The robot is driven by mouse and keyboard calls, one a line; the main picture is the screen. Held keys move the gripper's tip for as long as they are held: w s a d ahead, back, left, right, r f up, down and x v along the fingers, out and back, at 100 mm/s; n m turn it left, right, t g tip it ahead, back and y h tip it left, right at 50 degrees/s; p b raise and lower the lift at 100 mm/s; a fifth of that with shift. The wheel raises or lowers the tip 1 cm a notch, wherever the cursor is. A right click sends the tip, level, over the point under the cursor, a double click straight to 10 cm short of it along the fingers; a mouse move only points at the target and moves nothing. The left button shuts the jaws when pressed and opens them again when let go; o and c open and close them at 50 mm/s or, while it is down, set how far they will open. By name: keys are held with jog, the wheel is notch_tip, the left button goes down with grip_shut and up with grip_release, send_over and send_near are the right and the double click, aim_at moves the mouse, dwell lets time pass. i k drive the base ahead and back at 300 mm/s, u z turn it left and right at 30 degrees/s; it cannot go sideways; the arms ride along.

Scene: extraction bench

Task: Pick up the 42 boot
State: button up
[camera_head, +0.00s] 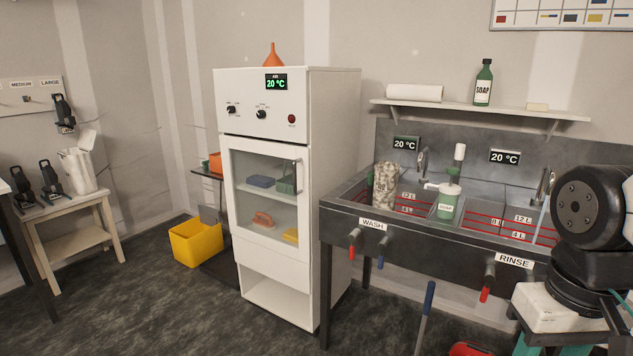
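I can read no 42 on anything in view, and I cannot pick out a boot with certainty. Two small black objects, one (49,179) beside the other (21,186), stand upright on the low wooden bench (62,207) at the far left. A similar black object (64,113) hangs on the wall board under the LARGE label. They are too small to tell whether any is a boot. My arm shows at the right edge, in front of the sink. My gripper is out of view.
A white cabinet (343,150) with a glass door stands in the middle. A yellow bin (196,243) is on the floor left of it. The WASH and RINSE sink (428,259) fills the right. A blue-handled tool (428,300) stands before it. Dark floor (150,310) is open at front left.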

aim_at(386, 173)
jog(key=u, duration=1.35)
jog(key=i, duration=4.15)
